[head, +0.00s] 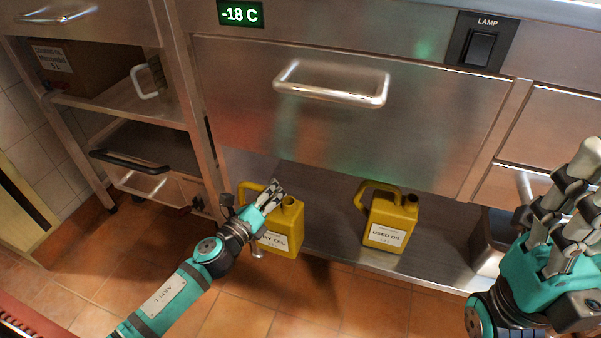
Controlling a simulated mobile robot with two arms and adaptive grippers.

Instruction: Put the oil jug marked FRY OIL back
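A yellow oil jug (287,234) with a white label ending in "RY OIL" is at the lower middle, upright or nearly so. My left gripper (272,194) is at its top, by the handle and neck. Its fingers look closed on the handle, though the contact is partly hidden. The arm covers the left part of the label. The jug's base overlaps the floor past the front edge of the low shelf (335,225). My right gripper (566,190) is at the right edge, with fingers apart and nothing seen between them.
A second yellow jug (391,222), with a different label, stands on the low shelf to the right. Above are a steel drawer with a handle (333,84), a "-18 C" display (240,13) and a lamp switch (481,47). A cardboard box (95,68) sits upper left.

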